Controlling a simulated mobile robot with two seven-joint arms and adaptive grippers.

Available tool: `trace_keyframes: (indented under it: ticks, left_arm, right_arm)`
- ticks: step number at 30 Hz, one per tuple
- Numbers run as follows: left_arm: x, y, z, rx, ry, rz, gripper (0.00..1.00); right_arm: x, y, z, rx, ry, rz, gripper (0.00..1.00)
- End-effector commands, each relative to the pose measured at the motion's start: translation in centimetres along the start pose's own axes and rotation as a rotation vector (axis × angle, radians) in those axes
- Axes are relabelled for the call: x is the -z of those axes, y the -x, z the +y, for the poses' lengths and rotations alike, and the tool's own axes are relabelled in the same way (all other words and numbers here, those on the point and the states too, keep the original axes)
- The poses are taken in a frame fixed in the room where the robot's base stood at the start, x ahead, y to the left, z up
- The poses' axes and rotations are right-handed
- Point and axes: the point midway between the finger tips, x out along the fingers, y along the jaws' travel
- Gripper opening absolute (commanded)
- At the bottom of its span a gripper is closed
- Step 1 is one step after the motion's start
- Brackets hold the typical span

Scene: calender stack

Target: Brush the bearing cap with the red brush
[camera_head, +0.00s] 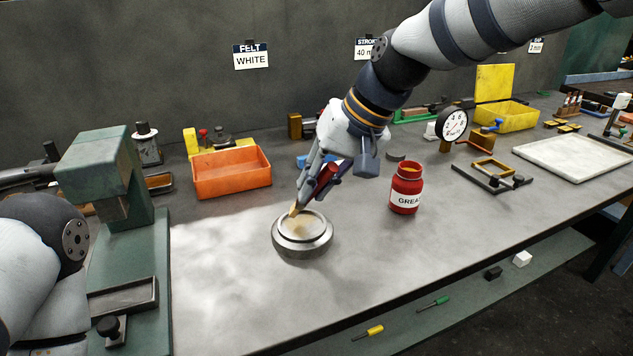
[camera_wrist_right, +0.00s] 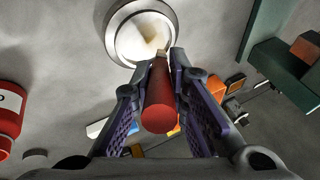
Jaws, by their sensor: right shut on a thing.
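The bearing cap (camera_head: 302,245) is a round grey metal ring with a pale, tan-smeared inside, lying flat on the bench. It also shows at the top of the right wrist view (camera_wrist_right: 116,33). My right gripper (camera_head: 318,185) is shut on the red brush (camera_wrist_right: 158,102), which is tilted with its bristles (camera_head: 294,209) down at the cap's far rim. I cannot tell whether the bristles touch the cap. The gripper's fingers hide part of the brush in the head view. My left arm is at the lower left, and its gripper is out of view.
A red grease jar (camera_head: 406,190) stands right of the cap. An orange bin (camera_head: 232,176) stands behind it to the left. A green press (camera_head: 108,180) stands at the left. A dial gauge (camera_head: 452,125) and a white slab (camera_head: 575,155) are farther right. The front bench is clear.

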Motion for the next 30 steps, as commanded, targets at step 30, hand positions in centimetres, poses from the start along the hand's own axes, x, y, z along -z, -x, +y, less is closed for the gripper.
trace_keyframes:
  ticks: [30]
  left_arm:
    - [0.6, 0.7, 0.0, -0.001, 0.000, 0.026, 0.61]
  right_arm:
    - [-3.5, 0.4, 1.1, 0.000, -0.001, -0.002, 0.00]
